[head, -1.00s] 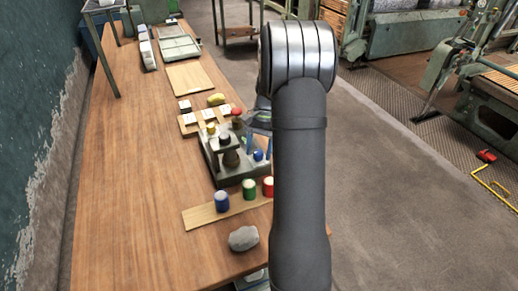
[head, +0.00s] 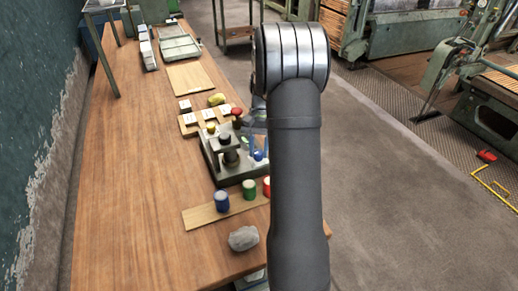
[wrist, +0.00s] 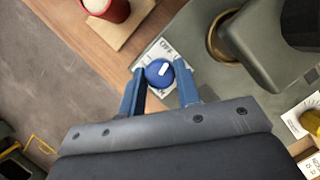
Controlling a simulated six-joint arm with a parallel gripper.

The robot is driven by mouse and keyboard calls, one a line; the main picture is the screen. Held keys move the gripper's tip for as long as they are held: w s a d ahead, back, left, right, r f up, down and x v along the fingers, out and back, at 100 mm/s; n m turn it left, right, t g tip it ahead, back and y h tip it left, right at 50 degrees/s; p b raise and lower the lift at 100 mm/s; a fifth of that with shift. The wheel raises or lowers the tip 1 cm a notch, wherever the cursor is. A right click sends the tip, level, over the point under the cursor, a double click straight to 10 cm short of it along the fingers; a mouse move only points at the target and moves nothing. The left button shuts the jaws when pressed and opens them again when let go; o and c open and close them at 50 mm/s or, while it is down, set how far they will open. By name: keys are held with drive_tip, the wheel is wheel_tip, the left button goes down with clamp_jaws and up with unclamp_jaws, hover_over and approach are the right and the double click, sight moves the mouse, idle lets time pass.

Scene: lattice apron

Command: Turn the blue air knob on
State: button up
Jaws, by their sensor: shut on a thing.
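The blue air knob (wrist: 156,73) shows in the wrist view, round with a white pointer mark. It sits on a pale plate (wrist: 147,58) lettered OFF, and the mark points up and right, roughly toward that word. My gripper (wrist: 159,88) has its blue fingers shut on the knob, one on each side. In the head view, my arm hides most of the gripper, and the knob (head: 259,155) is only partly visible on the grey fixture (head: 229,174).
A dark post with a black top (head: 229,142) rises close beside the knob. A blue cup (head: 222,201), green cup (head: 249,190) and red cup (head: 267,187) stand on a wooden strip (head: 200,216). A grey stone (head: 243,238) lies nearer. The table's left side is clear.

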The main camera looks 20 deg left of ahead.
drive_tip(key=shift+a+n+t+h, duration=0.15)
drive_tip(key=shift+n+h, duration=0.25)
drive_tip(key=shift+n, duration=0.75)
drive_tip(key=shift+n+t+h, duration=0.25)
drive_tip(key=shift+n+h, duration=0.15)
drive_tip(key=shift+n, duration=0.75)
drive_tip(key=o, duration=1)
drive_tip(key=shift+c, duration=0.2)
drive_tip(key=shift+r, duration=0.1)
drive_tip(key=v, duration=1.7)
drive_tip(key=shift+a, duration=0.15)
drive_tip(key=shift+r, duration=0.1)
